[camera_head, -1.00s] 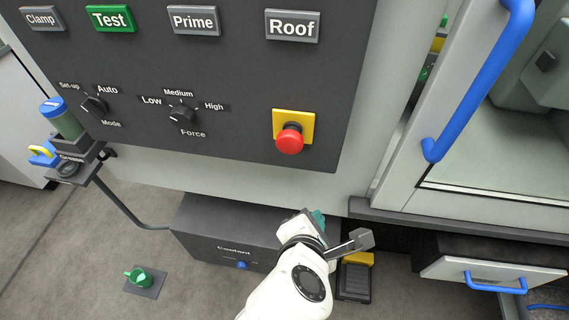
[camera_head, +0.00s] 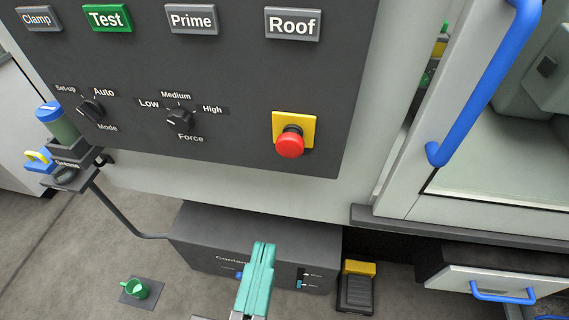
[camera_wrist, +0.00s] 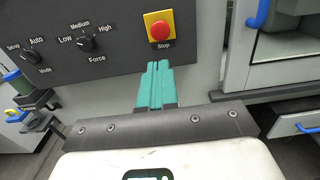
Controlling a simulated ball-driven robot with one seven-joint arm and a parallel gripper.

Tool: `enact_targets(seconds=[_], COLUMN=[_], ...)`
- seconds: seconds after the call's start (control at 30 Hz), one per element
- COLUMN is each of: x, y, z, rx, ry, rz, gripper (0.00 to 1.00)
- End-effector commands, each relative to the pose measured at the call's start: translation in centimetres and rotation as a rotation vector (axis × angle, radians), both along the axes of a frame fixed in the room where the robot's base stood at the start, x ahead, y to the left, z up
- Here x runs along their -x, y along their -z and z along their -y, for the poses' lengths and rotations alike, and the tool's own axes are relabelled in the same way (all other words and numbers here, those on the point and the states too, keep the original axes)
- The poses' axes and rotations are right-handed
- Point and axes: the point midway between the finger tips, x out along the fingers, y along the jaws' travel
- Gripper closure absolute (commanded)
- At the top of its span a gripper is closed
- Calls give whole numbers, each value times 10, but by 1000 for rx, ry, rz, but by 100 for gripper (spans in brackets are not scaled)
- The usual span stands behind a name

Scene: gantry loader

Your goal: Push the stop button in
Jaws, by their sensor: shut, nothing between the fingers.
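The stop button (camera_head: 290,142) is a red mushroom knob on a yellow square plate (camera_head: 307,126), low on the right of the dark control panel. It stands out from its plate. In the wrist view the red stop button (camera_wrist: 160,30) shows above my fingertips, with the label "Stop" under it. My gripper (camera_head: 264,245) has teal fingers, closed together and empty. It is below the button in the head view, apart from it.
The panel also carries the Roof button (camera_head: 293,25), other labelled buttons and the Force knob (camera_head: 178,118). A blue door handle (camera_head: 485,85) is to the right. The Coolant box (camera_head: 205,240) and a black-and-yellow pedal (camera_head: 357,287) are below.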

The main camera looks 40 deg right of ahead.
Motion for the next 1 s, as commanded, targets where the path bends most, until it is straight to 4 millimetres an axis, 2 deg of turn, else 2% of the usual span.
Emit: enact_targets(seconds=[0.27,0.7,1.0], x=[-9,-67,-95], y=[1,0,0], z=[10,69,95], rx=[-1,-1,-1], ry=[3,5,1], rz=[-1,0,0], gripper=[100,100,100])
